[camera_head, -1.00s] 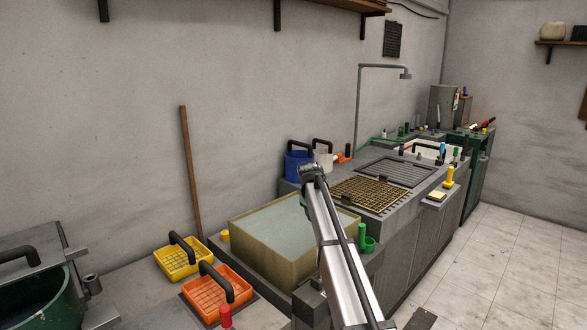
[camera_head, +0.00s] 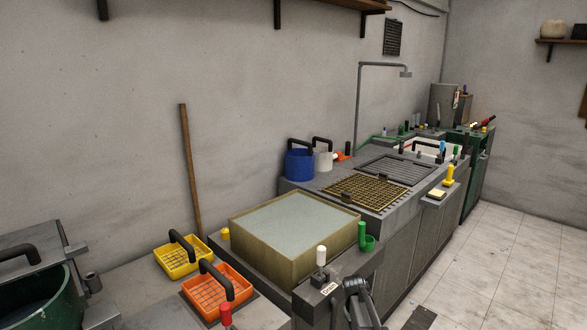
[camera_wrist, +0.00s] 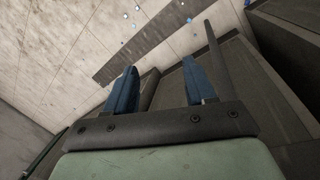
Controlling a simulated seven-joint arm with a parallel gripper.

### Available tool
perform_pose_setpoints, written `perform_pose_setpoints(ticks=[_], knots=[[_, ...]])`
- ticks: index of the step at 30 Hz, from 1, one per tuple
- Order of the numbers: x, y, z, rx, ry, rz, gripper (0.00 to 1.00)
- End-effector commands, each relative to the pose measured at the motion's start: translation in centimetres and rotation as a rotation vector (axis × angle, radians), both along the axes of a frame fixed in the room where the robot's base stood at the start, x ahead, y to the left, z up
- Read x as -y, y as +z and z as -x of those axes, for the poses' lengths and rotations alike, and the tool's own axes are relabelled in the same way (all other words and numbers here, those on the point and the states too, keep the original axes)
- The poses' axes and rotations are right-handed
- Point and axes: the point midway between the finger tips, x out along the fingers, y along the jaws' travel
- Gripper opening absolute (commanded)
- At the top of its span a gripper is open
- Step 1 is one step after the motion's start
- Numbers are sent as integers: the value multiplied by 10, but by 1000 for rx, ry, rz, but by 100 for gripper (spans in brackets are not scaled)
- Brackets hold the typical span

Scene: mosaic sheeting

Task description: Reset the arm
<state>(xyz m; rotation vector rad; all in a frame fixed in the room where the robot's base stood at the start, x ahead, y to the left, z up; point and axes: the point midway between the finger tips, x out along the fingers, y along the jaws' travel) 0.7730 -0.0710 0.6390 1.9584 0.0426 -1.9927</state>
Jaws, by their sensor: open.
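My gripper (camera_wrist: 158,90) shows in the wrist view with its two blue fingers spread apart and nothing between them. It points toward the floor beside the grey cabinets. In the head view only a dark part of my arm shows at the bottom, right of centre; the gripper itself cannot be made out there.
A water-filled tub (camera_head: 243,250) stands on the bench, with a gridded mould (camera_head: 345,196) behind it. Orange (camera_head: 205,297) and yellow (camera_head: 172,266) baskets sit at left. A white-topped handle (camera_head: 321,256) stands near the bench's front edge.

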Motion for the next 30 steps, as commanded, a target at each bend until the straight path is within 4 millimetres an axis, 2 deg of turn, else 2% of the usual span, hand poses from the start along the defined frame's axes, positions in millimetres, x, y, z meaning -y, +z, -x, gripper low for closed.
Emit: perform_pose_setpoints(ticks=[1, 6, 15, 21, 30], knots=[[-3, -18, 24, -25, -9, -8, 55], [-14, -68, 83, -92, -42, -37, 55], [-31, -136, 195, -214, -105, -81, 55], [-42, -169, 273, -297, -153, -103, 55], [-56, -198, 392, -422, -230, -126, 55]])
